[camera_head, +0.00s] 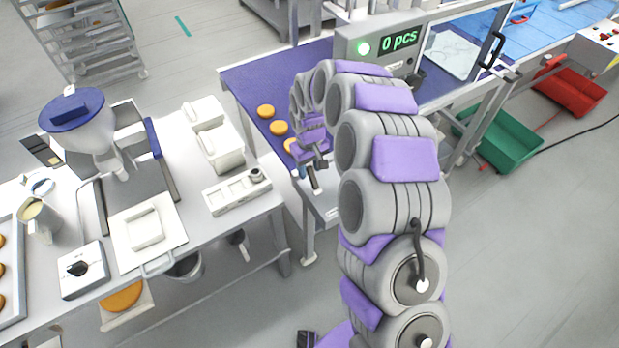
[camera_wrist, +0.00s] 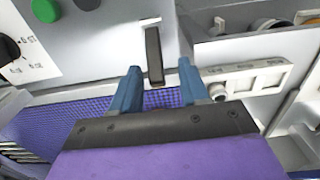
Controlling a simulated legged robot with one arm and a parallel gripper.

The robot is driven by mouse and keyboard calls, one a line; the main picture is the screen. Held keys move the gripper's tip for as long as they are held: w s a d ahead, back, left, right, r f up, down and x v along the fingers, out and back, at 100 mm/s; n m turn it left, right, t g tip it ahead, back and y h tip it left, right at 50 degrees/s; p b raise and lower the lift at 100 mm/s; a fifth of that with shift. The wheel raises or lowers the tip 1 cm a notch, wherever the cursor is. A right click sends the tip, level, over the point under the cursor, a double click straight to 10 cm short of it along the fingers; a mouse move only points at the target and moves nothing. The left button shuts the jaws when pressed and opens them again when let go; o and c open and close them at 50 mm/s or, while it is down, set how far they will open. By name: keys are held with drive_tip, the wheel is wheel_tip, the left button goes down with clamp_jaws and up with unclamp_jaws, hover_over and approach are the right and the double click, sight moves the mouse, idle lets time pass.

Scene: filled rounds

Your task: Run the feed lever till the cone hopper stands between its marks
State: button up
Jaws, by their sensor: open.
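The cone hopper (camera_head: 92,137) stands on the left bench in the head view, a pale cone under a round blue lid. Its marks and its fill level cannot be made out. My gripper (camera_head: 312,172) is beyond the bench's right end, pointing down. In the wrist view its two blue fingers (camera_wrist: 158,72) are apart. A dark upright bar (camera_wrist: 154,55), which looks like the feed lever, shows between the fingertips on a pale panel. Whether either finger touches it cannot be told.
A counter box (camera_head: 380,45) reads "0 pcs". A purple belt (camera_head: 250,78) carries orange rounds. A white strip with windows and a knob (camera_head: 237,191) lies on the bench edge. The wrist view shows a green button (camera_wrist: 45,10) and a black dial (camera_wrist: 8,47).

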sight(312, 172)
drive_tip(key=f, duration=0.2)
drive_tip(key=d+f, duration=0.1)
drive_tip(key=f, duration=0.1)
drive_tip(key=shift+f, duration=0.4)
drive_tip(key=shift+a, duration=0.1)
drive_tip(key=shift+a, duration=0.1)
drive_tip(key=shift+a, duration=0.1)
drive_tip(key=shift+c, duration=1.2)
clamp_jaws()
